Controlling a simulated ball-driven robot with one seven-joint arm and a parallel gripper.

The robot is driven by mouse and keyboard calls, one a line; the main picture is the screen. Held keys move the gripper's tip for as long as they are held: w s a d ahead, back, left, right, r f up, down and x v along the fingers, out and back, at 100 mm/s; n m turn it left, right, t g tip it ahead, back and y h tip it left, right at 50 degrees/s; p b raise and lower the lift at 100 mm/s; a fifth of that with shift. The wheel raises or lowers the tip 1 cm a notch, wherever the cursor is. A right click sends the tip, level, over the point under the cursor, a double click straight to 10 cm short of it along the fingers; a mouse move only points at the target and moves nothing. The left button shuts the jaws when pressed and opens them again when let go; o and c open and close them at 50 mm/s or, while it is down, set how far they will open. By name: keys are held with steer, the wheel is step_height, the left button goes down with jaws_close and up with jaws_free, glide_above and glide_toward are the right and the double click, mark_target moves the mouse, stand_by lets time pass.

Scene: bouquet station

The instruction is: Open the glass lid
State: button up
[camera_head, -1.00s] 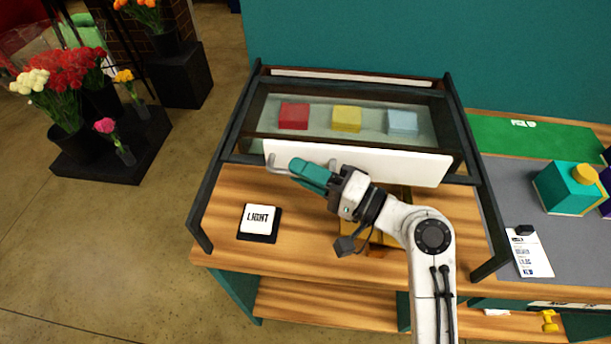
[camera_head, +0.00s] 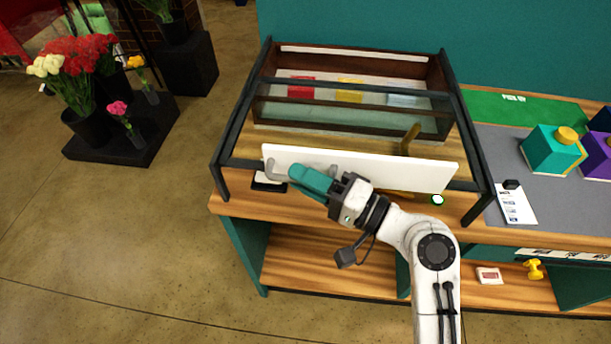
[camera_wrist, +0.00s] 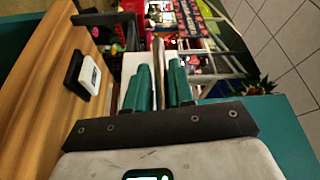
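The glass lid (camera_head: 350,105) is a clear pane in dark bars with a white front panel (camera_head: 370,168). The panel stands out in front of the brown display box (camera_head: 437,75), and an open gap shows between them. A grey handle (camera_head: 273,170) sits at the panel's left end. My gripper (camera_head: 294,172) has teal fingers at this handle. In the wrist view the grey handle bar (camera_wrist: 158,62) runs between the fingers of my gripper (camera_wrist: 158,78), which look closed on it. The fingertips are partly hidden in the head view.
Red (camera_head: 301,87), yellow (camera_head: 349,91) and blue (camera_head: 402,95) blocks lie in the box. A LIGHT switch (camera_wrist: 90,75) is on the wooden counter, mostly hidden in the head view. Dark posts (camera_head: 468,140) flank the lid. Teal (camera_head: 548,152) and purple boxes stand at right.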

steer(key=shift+o, duration=1.4)
steer(key=b+v, duration=0.3)
steer(key=v, duration=0.7)
steer(key=shift+d, duration=0.4)
steer(key=shift+s, duration=0.15)
steer(key=s+d+f+n+g+h, duration=0.1)
steer(key=s+d+f+h, duration=0.25)
steer(key=f, duration=0.55)
steer(key=s+d+f+g+h, duration=0.1)
steer(key=s+d+f+h, duration=0.2)
steer(key=f+h, duration=0.35)
steer(key=s+d+f+n+g+h, duration=0.1)
steer(key=s+d+f+g+h, duration=0.3)
steer(key=s+d, duration=1)
step_height(320, 180, down, 5)
steer(key=s+h, duration=0.1)
steer(key=h, duration=0.2)
steer(key=shift+g, duration=0.3)
